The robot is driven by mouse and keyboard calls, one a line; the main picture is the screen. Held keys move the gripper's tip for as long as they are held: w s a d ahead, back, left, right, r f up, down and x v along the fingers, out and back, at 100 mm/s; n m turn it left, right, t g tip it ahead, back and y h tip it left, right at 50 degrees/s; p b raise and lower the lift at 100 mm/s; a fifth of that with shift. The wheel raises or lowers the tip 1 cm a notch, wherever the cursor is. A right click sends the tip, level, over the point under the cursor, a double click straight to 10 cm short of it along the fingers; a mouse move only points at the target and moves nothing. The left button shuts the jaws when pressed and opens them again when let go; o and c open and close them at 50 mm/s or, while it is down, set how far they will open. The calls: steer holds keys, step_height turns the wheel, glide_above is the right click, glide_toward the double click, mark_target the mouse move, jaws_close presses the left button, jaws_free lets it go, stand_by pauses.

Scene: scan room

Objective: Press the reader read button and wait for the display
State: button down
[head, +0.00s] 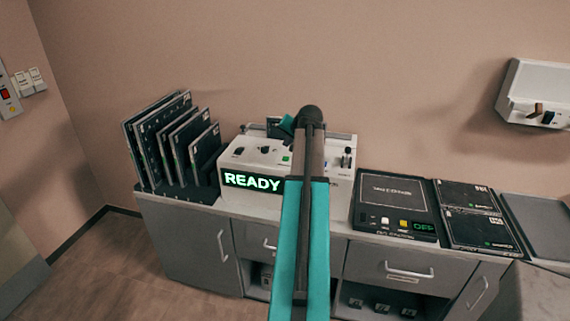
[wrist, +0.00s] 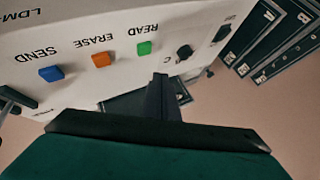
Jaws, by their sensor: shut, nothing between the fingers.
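The reader (head: 262,200) is a white box on the counter, and its display (head: 252,182) shows READY in green. The green read button (wrist: 144,48), labelled READ, shows in the wrist view, where the panel appears upside down. An orange ERASE button (wrist: 102,60) and a blue SEND button (wrist: 51,73) lie to its left. My gripper (wrist: 160,78) is shut and empty, its tip just below and right of the green button in the picture, apart from it there. Its height above the panel is hard to tell. In the head view my arm covers the reader's right part.
A rack of upright dark plates (head: 172,140) stands left of the reader. To the right lie a flat dark device (head: 395,203) with an OFF display and dark cassettes (head: 470,215). A white box (head: 535,92) hangs on the wall. Knobs (wrist: 184,52) sit beside the read button.

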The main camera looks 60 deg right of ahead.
mark_target(287, 159)
steer(key=shift+f+b, duration=0.6)
steer(key=shift+f, duration=1.05)
stand_by(0.6)
steer(key=shift+w+f, duration=0.1)
steer(key=shift+f, duration=0.1)
steer(key=shift+w+f, duration=0.1)
steer(key=shift+f, duration=0.15)
steer(key=shift+f+b, duration=0.4)
steer(key=shift+f, duration=0.1)
stand_by(1.5)
steer(key=shift+r, duration=0.15)
steer(key=shift+r+p, duration=0.6)
steer(key=shift+r, duration=0.2)
